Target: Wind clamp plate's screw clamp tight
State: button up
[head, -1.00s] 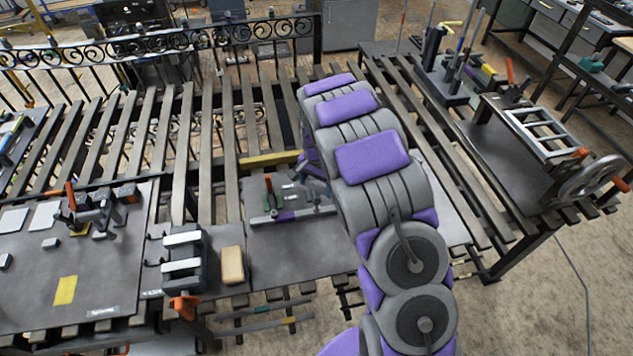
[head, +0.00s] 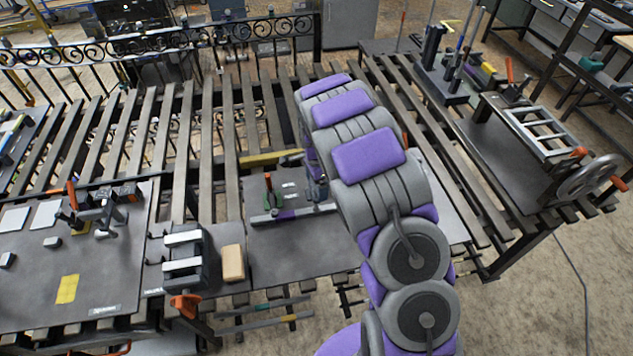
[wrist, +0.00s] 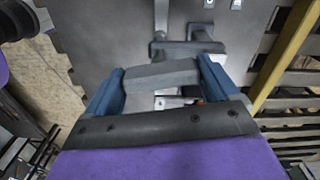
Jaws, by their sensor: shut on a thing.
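The clamp plate (head: 285,258) is a dark flat sheet in the middle of the slatted bench, partly behind my arm. A grey bar (head: 285,216) and an upright red-and-green handle (head: 268,190) show on it. My gripper (wrist: 162,70) is shut in the wrist view, its two blue fingers on either side of a grey block-like piece (wrist: 160,74). This piece appears to be part of the screw clamp; its screw is not clear. A grey T-shaped fitting (wrist: 188,47) lies just beyond. In the head view my arm hides most of the gripper and clamp.
A yellow bar (head: 270,158) lies along the plate's far edge, also at right in the wrist view (wrist: 285,55). A dark vise-like fixture (head: 185,262) and a tan block (head: 232,263) stand to the left. A frame with a handwheel (head: 588,182) stands at right.

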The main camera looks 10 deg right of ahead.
jog(key=shift+w+r, duration=0.3)
jog(key=o, duration=0.7)
jog(key=shift+o, duration=0.5)
jog(key=shift+s+f, duration=0.15)
notch_tip(320, 180, up, 17)
jog(key=shift+r, duration=0.2)
jog(key=shift+a, duration=0.1)
